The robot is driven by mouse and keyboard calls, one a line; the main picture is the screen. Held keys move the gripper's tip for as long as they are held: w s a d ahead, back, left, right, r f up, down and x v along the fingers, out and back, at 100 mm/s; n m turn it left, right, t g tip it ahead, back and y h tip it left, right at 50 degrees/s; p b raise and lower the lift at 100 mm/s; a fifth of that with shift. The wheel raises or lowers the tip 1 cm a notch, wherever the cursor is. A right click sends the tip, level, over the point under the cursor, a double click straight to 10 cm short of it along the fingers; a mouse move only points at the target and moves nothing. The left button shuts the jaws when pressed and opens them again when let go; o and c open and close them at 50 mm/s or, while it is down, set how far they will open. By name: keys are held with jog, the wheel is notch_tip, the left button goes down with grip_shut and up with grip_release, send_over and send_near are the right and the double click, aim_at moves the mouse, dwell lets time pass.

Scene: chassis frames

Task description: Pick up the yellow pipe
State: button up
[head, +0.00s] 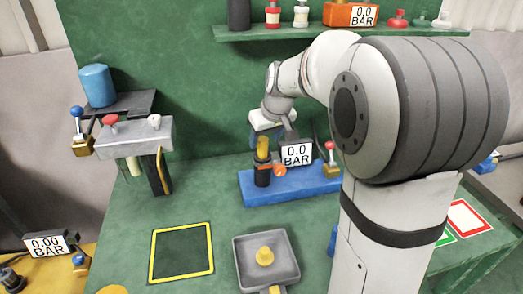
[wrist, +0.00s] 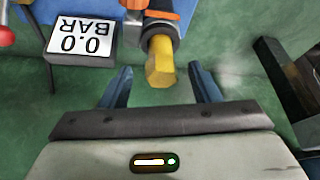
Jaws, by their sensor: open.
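The yellow pipe (head: 263,148) stands upright in a black holder (head: 262,176) with an orange clamp, on the blue base in the head view. In the wrist view the yellow pipe (wrist: 160,60) shows its faceted end, pointing toward my gripper (wrist: 160,67). My gripper's two blue fingers are open, one to each side of the pipe's end, with a gap on both sides. The fingers do not appear to touch it. In the head view my gripper is just above the pipe, and my arm partly hides the area to the right.
A "0.0 BAR" gauge (head: 297,154) and a red-knobbed valve (head: 329,160) stand beside the holder on the blue base (head: 300,186). A grey tray (head: 288,274) with a yellow knob and a yellow-bordered square (head: 182,252) lie in front. A shelf (head: 300,33) is behind.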

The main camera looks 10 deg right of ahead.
aim_at(264, 140)
jog(key=x, duration=0.3)
jog(key=shift+w+a+f, duration=0.1)
jog(key=shift+w+f, duration=0.15)
jog(key=shift+f, duration=0.05)
jog(key=c, duration=1.2)
